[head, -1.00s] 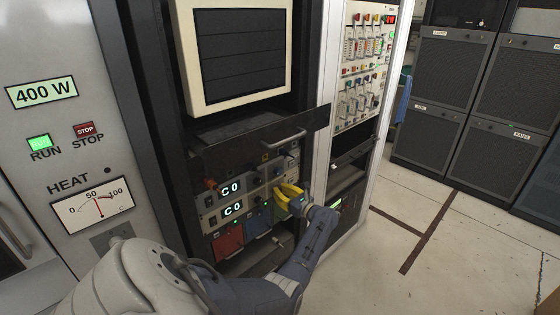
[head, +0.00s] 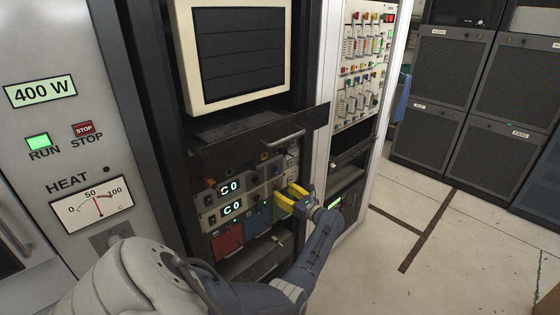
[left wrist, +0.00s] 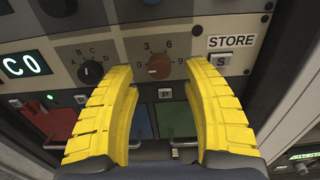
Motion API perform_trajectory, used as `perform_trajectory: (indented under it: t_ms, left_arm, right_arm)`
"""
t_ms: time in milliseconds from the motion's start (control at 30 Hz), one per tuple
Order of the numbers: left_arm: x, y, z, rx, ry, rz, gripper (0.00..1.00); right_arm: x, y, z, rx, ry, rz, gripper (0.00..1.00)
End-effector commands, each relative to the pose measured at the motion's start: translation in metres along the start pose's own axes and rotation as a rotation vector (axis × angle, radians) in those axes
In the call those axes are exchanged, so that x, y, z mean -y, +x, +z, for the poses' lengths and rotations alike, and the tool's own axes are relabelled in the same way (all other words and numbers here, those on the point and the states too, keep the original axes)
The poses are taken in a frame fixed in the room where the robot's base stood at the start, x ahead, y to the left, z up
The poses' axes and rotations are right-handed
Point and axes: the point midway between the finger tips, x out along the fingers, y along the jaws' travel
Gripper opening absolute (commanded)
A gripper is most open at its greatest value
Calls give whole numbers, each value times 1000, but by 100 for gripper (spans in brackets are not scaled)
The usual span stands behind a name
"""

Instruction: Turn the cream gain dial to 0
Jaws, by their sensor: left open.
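A dial with a scale marked 0, 3, 6 and 9 (left wrist: 159,66) sits on the beige lower rack unit in the left wrist view. Its knob looks brown-orange rather than cream, and I cannot tell where its pointer stands. The 0 is at the left end of the scale. My left gripper (head: 287,194) is open and faces the panel. In the left wrist view its yellow fingers (left wrist: 158,75) stand left and right of the dial, apart from it. In the head view the gripper hides this dial. My right gripper is not in view.
A black dial marked A to D (left wrist: 90,72) is to the left. A STORE button (left wrist: 221,61) is to the right. Red (head: 228,241) and blue panels lie below. A black drawer with a handle (head: 284,137) juts out above. Open floor (head: 470,240) lies at right.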

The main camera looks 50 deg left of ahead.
Motion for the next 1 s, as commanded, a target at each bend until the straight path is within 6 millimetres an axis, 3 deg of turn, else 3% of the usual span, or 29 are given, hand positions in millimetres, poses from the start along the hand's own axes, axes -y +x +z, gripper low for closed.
perform_trajectory:
  t_ms: [200,500,1000]
  left_arm:
    - [0,-41,-1,-2,-1,-1,49]
    - [0,-79,0,0,0,-1,49]
    - [0,-91,0,1,0,0,49]
  right_arm:
    - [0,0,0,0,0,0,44]
    - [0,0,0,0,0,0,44]
    - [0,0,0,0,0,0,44]
